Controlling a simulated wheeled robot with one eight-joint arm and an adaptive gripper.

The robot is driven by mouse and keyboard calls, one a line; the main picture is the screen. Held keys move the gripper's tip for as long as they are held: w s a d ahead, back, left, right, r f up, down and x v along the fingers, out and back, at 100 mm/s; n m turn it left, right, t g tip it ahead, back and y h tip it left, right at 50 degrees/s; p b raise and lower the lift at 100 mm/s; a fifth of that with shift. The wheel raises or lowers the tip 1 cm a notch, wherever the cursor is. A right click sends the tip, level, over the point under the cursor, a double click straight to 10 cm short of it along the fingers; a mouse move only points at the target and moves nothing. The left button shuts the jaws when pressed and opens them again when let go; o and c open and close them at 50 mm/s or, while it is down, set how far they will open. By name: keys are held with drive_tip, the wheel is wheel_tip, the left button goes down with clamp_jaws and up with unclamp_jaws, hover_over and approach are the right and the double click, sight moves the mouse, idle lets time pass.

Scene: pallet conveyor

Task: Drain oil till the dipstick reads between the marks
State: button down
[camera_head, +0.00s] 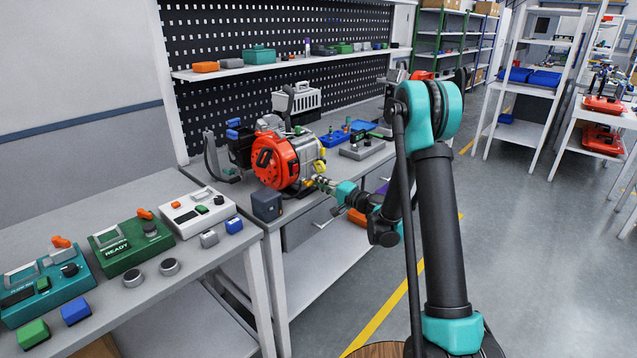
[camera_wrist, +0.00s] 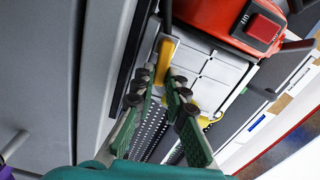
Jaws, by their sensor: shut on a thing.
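The engine has a red round cover (camera_head: 270,160) and a grey body, and stands on the workbench. In the wrist view its red part (camera_wrist: 245,22) is at the top, with the pale grey engine body (camera_wrist: 205,75) below. My gripper (camera_head: 318,181) is at the engine's right side, low down. In the wrist view my gripper (camera_wrist: 160,84) has its fingertips closed around the lower end of a yellow handle (camera_wrist: 165,58) beside the engine body. I cannot tell whether this handle is the dipstick. No oil level or marks can be read.
A dark blue box (camera_head: 267,206) stands at the workbench's front edge. Blue and grey trays (camera_head: 362,150) lie right of the engine. A nearer table (camera_head: 130,290) holds green and white instruments (camera_head: 198,212). The floor to the right is clear.

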drive_tip(key=shift+f+m, duration=0.25)
drive_tip(key=shift+m, duration=0.55)
drive_tip(key=c, duration=1.5)
unclamp_jaws()
drive_tip(key=shift+c, duration=0.2)
drive_tip(key=shift+s, duration=0.1)
